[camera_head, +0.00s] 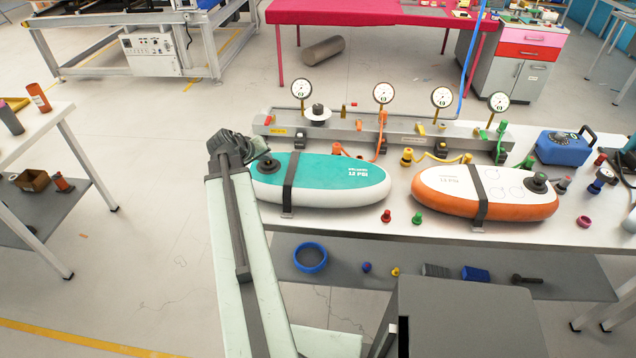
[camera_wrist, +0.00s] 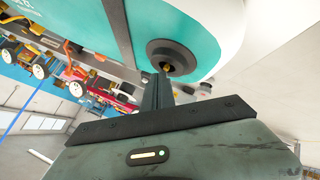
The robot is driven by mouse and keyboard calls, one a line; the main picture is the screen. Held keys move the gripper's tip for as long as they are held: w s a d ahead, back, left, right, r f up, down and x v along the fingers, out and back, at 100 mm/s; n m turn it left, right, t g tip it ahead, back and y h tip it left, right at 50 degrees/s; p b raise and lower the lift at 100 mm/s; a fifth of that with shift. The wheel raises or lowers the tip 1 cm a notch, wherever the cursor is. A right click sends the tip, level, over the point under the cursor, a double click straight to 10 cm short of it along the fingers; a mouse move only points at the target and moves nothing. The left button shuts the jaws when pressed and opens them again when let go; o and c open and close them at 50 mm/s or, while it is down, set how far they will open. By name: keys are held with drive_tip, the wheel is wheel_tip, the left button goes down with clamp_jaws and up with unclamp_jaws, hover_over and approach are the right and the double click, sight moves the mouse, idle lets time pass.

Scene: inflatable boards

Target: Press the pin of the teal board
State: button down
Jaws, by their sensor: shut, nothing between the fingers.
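The teal board (camera_head: 335,178) is a white and teal inflatable board lying on the white bench, with a dark strap across it. In the wrist view the teal board (camera_wrist: 195,18) fills the top, and its round black valve (camera_wrist: 184,52) shows with a small brass pin (camera_wrist: 168,67) in the middle. My gripper (camera_head: 250,146) is at the board's left end, by the valve. In the wrist view the closed fingers of my gripper (camera_wrist: 162,76) point at the pin, with their tips right by it. I cannot tell whether they touch it.
An orange and white board (camera_head: 455,192) lies to the right on the bench. A grey manifold rail (camera_head: 400,134) with several gauges and hoses runs behind both. A blue pump box (camera_head: 563,148) stands at the right. Small red and green caps (camera_head: 386,216) lie at the front edge.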

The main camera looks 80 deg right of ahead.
drive_tip(key=shift+f, duration=0.15)
drive_tip(key=shift+r+p, duration=1.1)
drive_tip(key=shift+r, duration=0.05)
drive_tip(key=shift+r, duration=0.1)
wheel_tip(320, 180, up, 6)
drive_tip(key=p, duration=0.6)
